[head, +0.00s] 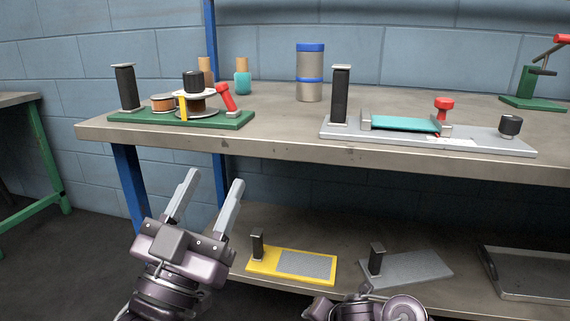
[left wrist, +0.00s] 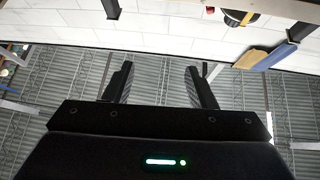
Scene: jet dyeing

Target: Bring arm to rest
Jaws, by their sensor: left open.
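My left gripper (head: 211,190) is in the lower left of the head view, in front of the workbench edge. Its two fingers point up and stand apart, with nothing between them. In the left wrist view the fingers (left wrist: 158,82) are also apart and empty, facing a ceiling-like ribbed surface and a pale wall. Part of my other arm shows at the bottom centre of the head view; its gripper is not visible.
The workbench (head: 280,140) holds a green fixture (head: 235,121), a grey fixture (head: 480,142) and a blue-banded canister (head: 310,73). A lower shelf (head: 345,228) holds a yellow plate (head: 262,262), a grey plate (head: 425,270) and a metal tray (head: 530,295). Floor is clear at left.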

